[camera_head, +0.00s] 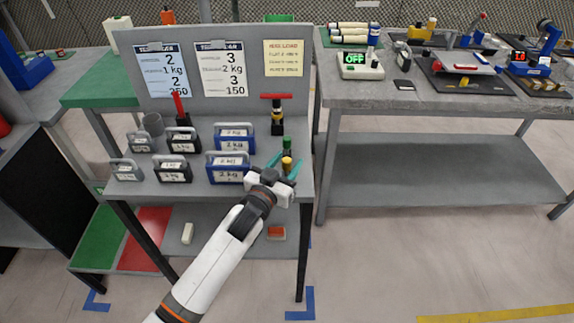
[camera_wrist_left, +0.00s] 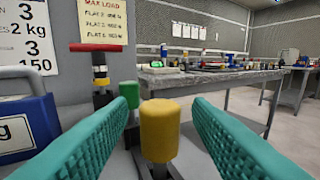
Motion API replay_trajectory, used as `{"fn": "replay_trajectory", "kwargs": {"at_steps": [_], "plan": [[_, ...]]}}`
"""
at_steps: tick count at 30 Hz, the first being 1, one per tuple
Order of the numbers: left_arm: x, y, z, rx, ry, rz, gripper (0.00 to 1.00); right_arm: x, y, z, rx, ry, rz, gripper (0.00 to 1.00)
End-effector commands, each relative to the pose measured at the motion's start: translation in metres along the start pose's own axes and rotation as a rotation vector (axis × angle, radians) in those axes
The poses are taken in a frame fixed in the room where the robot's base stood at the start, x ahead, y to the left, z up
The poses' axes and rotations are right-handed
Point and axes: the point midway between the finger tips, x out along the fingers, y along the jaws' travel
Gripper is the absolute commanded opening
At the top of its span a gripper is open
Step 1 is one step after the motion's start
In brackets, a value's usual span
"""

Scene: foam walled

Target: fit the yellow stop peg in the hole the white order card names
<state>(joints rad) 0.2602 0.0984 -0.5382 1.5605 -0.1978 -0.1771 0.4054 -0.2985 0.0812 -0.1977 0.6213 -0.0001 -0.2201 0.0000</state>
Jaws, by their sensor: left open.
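The yellow stop peg (camera_head: 287,164) stands upright at the right end of the grey bench; its yellow cap is large in the left wrist view (camera_wrist_left: 160,128). My left gripper (camera_head: 284,166) is open, its teal fingers on either side of the peg with gaps showing. A green peg (camera_head: 287,144) stands just behind, also in the left wrist view (camera_wrist_left: 130,96). The white order card (camera_head: 222,70) on the back panel reads 3, 2 kg, 3, 150. No holes are clearly visible. My right gripper is out of view.
Several handled weights, including a blue one (camera_head: 227,168), stand left of the gripper. A red-topped post (camera_head: 277,113) rises behind the pegs. A yellow load card (camera_head: 283,58) hangs above. Another bench (camera_head: 440,100) stands at right.

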Motion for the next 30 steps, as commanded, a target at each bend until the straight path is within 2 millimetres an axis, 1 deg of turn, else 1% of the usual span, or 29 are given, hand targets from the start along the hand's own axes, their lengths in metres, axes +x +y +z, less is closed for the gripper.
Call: {"fn": "replay_trajectory", "kwargs": {"at_steps": [3,8,9,17,23,26,29,30], "plan": [[0.006,0.000,0.000,-0.001,0.001,-0.001,0.45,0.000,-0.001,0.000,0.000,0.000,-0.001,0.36],[0.006,0.000,-0.001,-0.001,0.001,-0.001,0.45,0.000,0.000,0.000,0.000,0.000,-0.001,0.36],[0.005,0.000,-0.001,0.000,0.001,0.000,0.44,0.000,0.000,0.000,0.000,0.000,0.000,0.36],[0.005,0.000,-0.001,0.000,0.001,0.000,0.01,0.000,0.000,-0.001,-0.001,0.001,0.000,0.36],[0.005,0.000,0.000,0.000,0.001,0.000,0.00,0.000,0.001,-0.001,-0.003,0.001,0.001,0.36],[0.005,0.000,0.004,0.001,0.000,0.000,0.00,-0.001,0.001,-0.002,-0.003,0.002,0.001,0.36],[0.006,0.000,0.017,0.003,-0.004,-0.001,0.00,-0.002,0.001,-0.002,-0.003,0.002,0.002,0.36],[0.006,0.000,0.024,0.003,-0.004,-0.001,0.00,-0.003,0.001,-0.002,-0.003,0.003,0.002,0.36]]}}
